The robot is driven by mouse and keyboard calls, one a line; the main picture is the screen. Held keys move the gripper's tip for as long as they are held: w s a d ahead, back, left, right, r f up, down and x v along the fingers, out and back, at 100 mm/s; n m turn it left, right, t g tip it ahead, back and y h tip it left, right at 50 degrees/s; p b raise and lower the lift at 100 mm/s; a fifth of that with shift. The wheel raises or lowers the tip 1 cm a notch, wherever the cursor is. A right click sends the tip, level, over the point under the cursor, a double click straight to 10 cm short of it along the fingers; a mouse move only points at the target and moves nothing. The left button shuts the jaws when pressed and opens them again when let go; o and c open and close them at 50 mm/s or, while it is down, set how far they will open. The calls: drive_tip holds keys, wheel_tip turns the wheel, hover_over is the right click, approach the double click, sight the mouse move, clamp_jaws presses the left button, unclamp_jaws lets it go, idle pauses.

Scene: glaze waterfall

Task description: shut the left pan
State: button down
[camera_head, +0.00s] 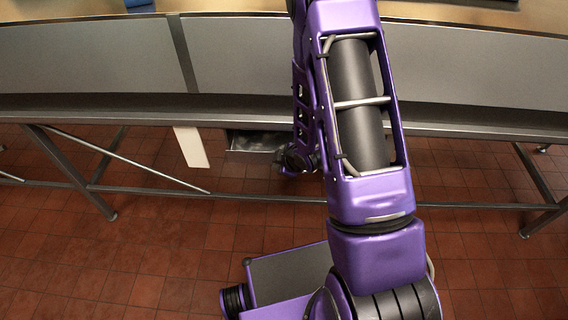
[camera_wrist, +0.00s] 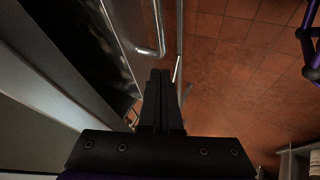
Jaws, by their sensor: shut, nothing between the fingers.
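A grey metal pan (camera_head: 255,146) sticks out from under the long table, left of my arm, and its inside shows from above. Its right part is hidden behind my arm. I see no other pan, so I cannot confirm from the picture alone that this is the left one. The wrist view shows a dark inside (camera_wrist: 78,38) with a metal rim and a bent bar handle (camera_wrist: 150,51) on its outer side. My gripper (camera_wrist: 159,73) is shut and empty, its fingertips close by the handle's bend. I cannot tell whether they touch it.
The long steel table (camera_head: 90,110) runs across the view above the pan. A white panel (camera_head: 191,147) hangs just left of the pan. Metal legs and slanted braces (camera_head: 125,160) stand below. The red tiled floor (camera_head: 130,245) in front is mostly clear.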

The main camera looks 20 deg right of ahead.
sight(272, 157)
drive_tip(key=shift+w+d+f, duration=0.1)
drive_tip(key=shift+w+d, duration=0.1)
drive_tip(key=shift+w, duration=0.5)
drive_tip(key=shift+w+d+f, duration=0.1)
drive_tip(key=shift+w+d, duration=0.05)
drive_tip(key=shift+w, duration=0.6)
drive_tip(key=shift+w+d+f, duration=0.1)
drive_tip(key=shift+w+d, duration=0.1)
drive_tip(key=shift+w, duration=0.5)
drive_tip(key=w, duration=0.1)
drive_tip(key=w+d, duration=0.1)
drive_tip(key=w, duration=0.2)
drive_tip(key=shift+w+d, duration=0.2)
drive_tip(key=shift+d, duration=0.05)
drive_tip(key=shift+w+d+r, duration=0.1)
drive_tip(key=shift+w+r, duration=0.05)
drive_tip(key=shift+w, duration=0.1)
drive_tip(key=shift+s, duration=0.15)
